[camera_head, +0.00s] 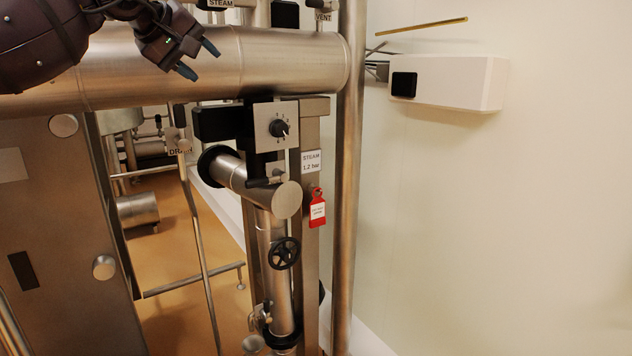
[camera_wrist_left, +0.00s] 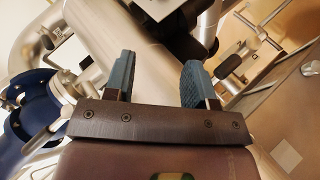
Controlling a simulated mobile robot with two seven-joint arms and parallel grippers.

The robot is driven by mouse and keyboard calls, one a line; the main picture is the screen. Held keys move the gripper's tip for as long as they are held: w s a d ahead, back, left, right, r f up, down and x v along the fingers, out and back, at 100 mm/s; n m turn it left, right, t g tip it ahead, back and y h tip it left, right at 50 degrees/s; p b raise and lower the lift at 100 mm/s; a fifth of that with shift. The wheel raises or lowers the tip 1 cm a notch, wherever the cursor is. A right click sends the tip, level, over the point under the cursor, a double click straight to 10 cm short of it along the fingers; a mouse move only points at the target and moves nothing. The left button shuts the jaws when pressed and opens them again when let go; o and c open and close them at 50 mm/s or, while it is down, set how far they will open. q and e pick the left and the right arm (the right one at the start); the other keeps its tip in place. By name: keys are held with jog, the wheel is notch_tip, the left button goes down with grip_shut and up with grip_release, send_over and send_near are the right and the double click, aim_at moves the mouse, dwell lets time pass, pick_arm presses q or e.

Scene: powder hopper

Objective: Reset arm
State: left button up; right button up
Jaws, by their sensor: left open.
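My left gripper (camera_head: 199,60) is at the top of the head view, on the dark arm that comes in from the upper left. Its two blue-padded fingers are apart and nothing is between them. It shows in front of the large horizontal steel pipe (camera_head: 285,62). In the left wrist view my left gripper (camera_wrist_left: 157,85) is also open, with pipework behind the fingers. My right gripper is in neither view.
A box with a rotary knob (camera_head: 279,128) sits below the large pipe. A red tag (camera_head: 317,208) and a black handwheel (camera_head: 285,253) are lower down. A steel cabinet (camera_head: 60,220) stands left. A white wall box (camera_head: 455,82) is at right; the wall below is clear.

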pick_arm(q)
jog(key=s+d+r+n+h, duration=0.35)
jog(key=d+h, duration=0.25)
jog(key=d, duration=0.2)
jog(key=s+d+f+n+g+h, duration=0.3)
jog(key=d+f+n+h, duration=0.2)
jog(key=d+n+h, duration=0.5)
jog(key=s+a+f+m+t+y, duration=0.1)
jog(key=a+f+m+t+y, duration=0.35)
jog(key=f+m, duration=0.7)
jog(key=s+a+f+m+t+y, duration=0.1)
jog(key=a+f+m+t+y, duration=0.2)
jog(key=a+f+m+y, duration=0.8)
jog(key=s+f+m+t, duration=0.1)
jog(key=f+m+t, duration=0.4)
jog(key=f, duration=1.2)
jog(key=s+a+f+n+g+y, duration=0.2)
jog(key=s+a+f, duration=0.1)
jog(key=s+f, duration=0.6)
jog(key=s+a+f+n+g+y, duration=0.2)
jog(key=s+a+f+n+g, duration=0.1)
jog(key=s+f, duration=0.7)
jog(key=s+a+f+n+g+y, duration=0.2)
jog(key=s+a+f+g, duration=0.1)
jog(key=s+f, duration=0.6)
jog(key=shift+s+f+n+b, duration=0.15)
jog(key=shift+f+n+b, duration=0.2)
jog(key=shift+f, duration=0.4)
